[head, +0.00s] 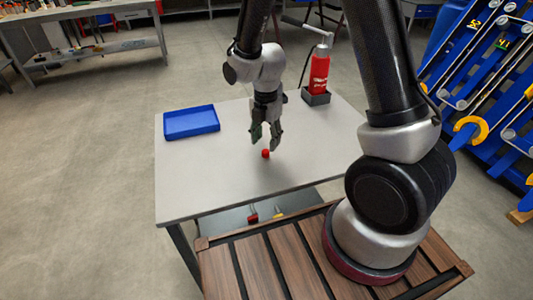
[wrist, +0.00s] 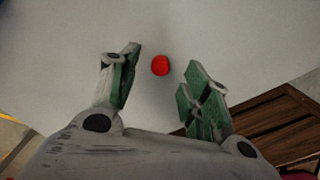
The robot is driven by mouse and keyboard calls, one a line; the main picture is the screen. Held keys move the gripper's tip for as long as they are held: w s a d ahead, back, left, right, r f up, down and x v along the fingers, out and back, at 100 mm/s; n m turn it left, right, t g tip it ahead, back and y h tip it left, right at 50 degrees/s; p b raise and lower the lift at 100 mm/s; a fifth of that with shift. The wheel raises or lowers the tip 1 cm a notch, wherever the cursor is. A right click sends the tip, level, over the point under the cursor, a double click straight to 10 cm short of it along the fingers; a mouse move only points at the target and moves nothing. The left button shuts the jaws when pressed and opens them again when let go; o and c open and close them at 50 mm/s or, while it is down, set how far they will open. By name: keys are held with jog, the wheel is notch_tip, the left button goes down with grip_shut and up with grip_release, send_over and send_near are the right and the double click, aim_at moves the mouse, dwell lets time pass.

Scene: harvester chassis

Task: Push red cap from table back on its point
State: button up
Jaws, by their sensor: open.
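The red cap (head: 265,154) is a small round red piece on the light grey table (head: 200,185), near the middle of its top. In the wrist view the red cap (wrist: 160,65) shows just ahead of and between the fingertips, with pale tabletop around it. My gripper (head: 265,143) points down over the table close to the cap. In the wrist view my gripper (wrist: 163,70) is open, with a green-padded finger on each side and nothing between them. I cannot tell the exact height of the fingertips above the table. The cap's point is not clearly identifiable.
A blue tray (head: 191,122) lies at the table's back left. A red bottle (head: 319,75) stands in a dark holder (head: 316,97) at the back right. Blue racks with yellow parts (head: 490,90) stand at the far right. The table's front left is clear.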

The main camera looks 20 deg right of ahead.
aim_at(266, 150)
jog(key=f, duration=0.4)
jog(key=shift+s+f, duration=0.15)
jog(key=shift+s, duration=0.05)
jog(key=c, duration=0.8)
